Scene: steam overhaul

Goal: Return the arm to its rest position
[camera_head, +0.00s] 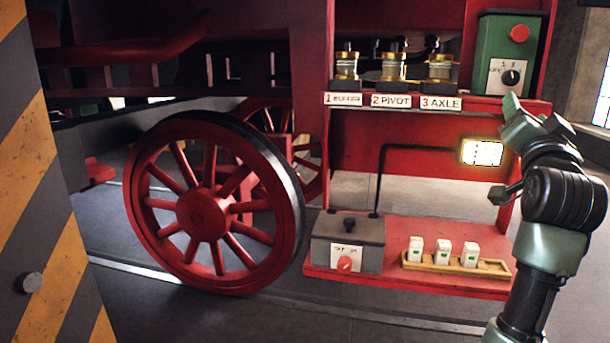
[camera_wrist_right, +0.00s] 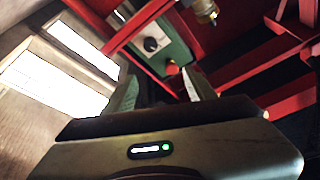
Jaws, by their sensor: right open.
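My right arm comes in from the lower right in the head view, bent upward. My right gripper (camera_head: 507,150) is raised in front of the right end of the red frame, near the lit panel and below the green control box (camera_head: 507,55). In the right wrist view the two fingers of the right gripper (camera_wrist_right: 160,92) stand apart with nothing between them. The green box with its black knob and red button shows beyond them in that view (camera_wrist_right: 165,45). My left gripper is not in view.
A red shelf (camera_head: 350,86) carries several brass fittings above labels 1, 2 PIVOT and 3 AXLE. The lower red shelf (camera_head: 400,283) holds a grey box (camera_head: 345,245) and a wooden tray (camera_head: 455,268) with white blocks. A red spoked wheel (camera_head: 203,215) and a striped post (camera_head: 45,180) stand left.

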